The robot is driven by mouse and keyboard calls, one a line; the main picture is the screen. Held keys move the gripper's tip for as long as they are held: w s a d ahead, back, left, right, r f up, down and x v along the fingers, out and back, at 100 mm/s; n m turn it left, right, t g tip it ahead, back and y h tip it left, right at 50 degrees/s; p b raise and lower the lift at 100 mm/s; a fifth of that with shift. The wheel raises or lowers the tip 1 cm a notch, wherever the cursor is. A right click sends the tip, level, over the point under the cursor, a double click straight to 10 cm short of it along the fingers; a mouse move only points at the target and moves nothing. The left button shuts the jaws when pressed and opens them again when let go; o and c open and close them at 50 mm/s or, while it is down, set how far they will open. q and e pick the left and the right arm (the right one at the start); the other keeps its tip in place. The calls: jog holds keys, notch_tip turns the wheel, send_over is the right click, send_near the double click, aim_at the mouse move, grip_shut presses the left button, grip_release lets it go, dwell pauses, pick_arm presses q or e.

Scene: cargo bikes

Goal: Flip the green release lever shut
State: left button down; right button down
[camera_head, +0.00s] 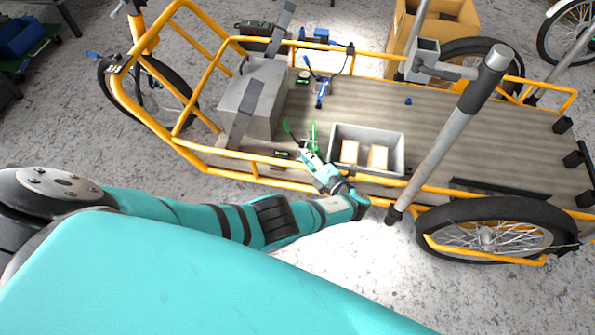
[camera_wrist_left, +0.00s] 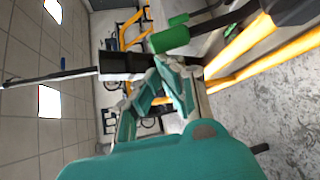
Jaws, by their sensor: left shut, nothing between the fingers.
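The green release lever (camera_head: 288,129) is on the cargo bike's near side, sticking up and tilted to the left. A brighter green clamp part (camera_head: 313,134) stands just right of it. My left gripper (camera_head: 305,149) is shut and empty, its tips close to the lever's base; I cannot tell whether they touch it. In the left wrist view the gripper's teal fingers (camera_wrist_left: 168,88) are close together, and a green grip (camera_wrist_left: 169,39) is just above them. My right gripper is out of view.
A grey block (camera_head: 250,95) with a strap sits left on the wooden cargo bed (camera_head: 440,115). A grey bin (camera_head: 367,134) with cardboard boxes is right of my gripper. A blue clamp (camera_head: 322,92) stands farther back. The yellow frame rail (camera_head: 240,175) runs along the near side.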

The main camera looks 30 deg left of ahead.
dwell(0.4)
pick_arm(q)
notch_tip(320, 180, up, 10)
dwell(0.9)
dwell(0.4)
